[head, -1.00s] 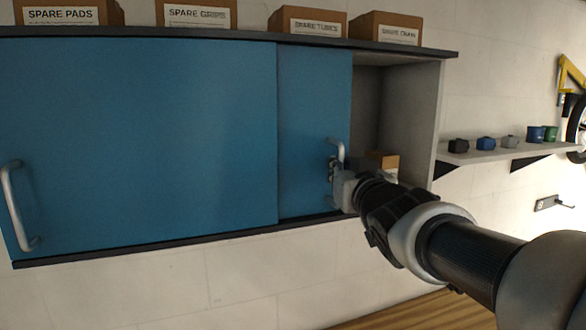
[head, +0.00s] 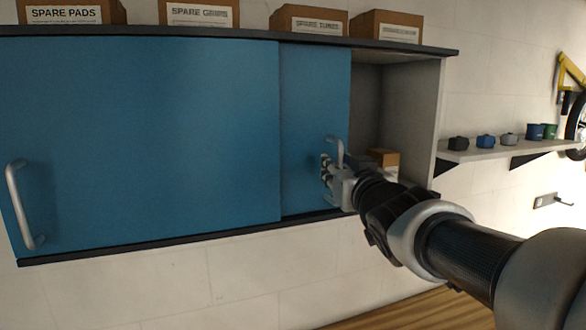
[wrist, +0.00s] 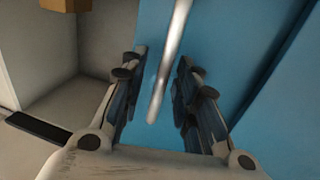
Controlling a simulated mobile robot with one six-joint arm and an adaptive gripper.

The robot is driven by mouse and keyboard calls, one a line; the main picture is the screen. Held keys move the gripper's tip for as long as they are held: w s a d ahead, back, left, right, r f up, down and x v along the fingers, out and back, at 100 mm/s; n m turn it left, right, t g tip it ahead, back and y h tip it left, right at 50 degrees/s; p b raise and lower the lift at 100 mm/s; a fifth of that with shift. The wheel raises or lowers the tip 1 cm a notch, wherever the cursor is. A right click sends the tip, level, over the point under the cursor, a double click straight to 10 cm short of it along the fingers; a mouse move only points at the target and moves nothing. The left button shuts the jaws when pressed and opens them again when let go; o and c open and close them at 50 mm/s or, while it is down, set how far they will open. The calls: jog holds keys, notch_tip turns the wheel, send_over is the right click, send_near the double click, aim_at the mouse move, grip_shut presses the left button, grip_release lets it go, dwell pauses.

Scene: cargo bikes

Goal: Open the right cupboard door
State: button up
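The wall cupboard has two blue sliding doors. The right door (head: 309,95) stands partly behind the left door (head: 140,140), and an open gap shows at the cupboard's right end. The right door's metal handle (head: 340,152) is a vertical bar near its right edge. My gripper (head: 328,172) is at this handle's lower part. In the wrist view the handle (wrist: 170,60) lies between the two fingers of my gripper (wrist: 163,88), with space on both sides. The fingers are apart and do not appear to grip it.
Inside the open gap stands a cardboard box (head: 384,160). Several labelled boxes, such as the spare grips box (head: 199,14), stand on the cupboard top. A shelf (head: 490,152) with small items is on the wall at right. A wooden surface (head: 420,310) lies below.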

jog(key=s+d, duration=0.1)
jog(key=s, duration=1.1)
jog(key=shift+d, duration=0.2)
jog(key=shift+f, duration=0.1)
jog(key=s+d+f+m+g+h+b, duration=0.1)
jog(key=s+d+f+g+h+b, duration=0.15)
jog(key=f, duration=0.45)
jog(key=s+d+f+m+g+h+b, duration=0.1)
jog(key=s+f+b, duration=0.2)
jog(key=f, duration=0.4)
jog(key=s+d+f+m+g+h+b, duration=0.1)
jog(key=s+d+f+g+b, duration=0.1)
jog(key=f, duration=0.5)
jog(key=s+a+f+g+y+b, duration=0.1)
jog(key=s+a+f+g+b, duration=0.1)
jog(key=s+f, duration=0.6)
jog(key=s+a+f+n+g+y+b, duration=0.1)
jog(key=s+f+g+b, duration=0.3)
jog(key=s+f, duration=0.4)
notch_tip(320, 180, down, 5)
jog(key=shift+a+f+n+g+b, duration=0.15)
jog(key=shift+a+n+g+b, duration=0.15)
jog(key=shift+a+g, duration=0.55)
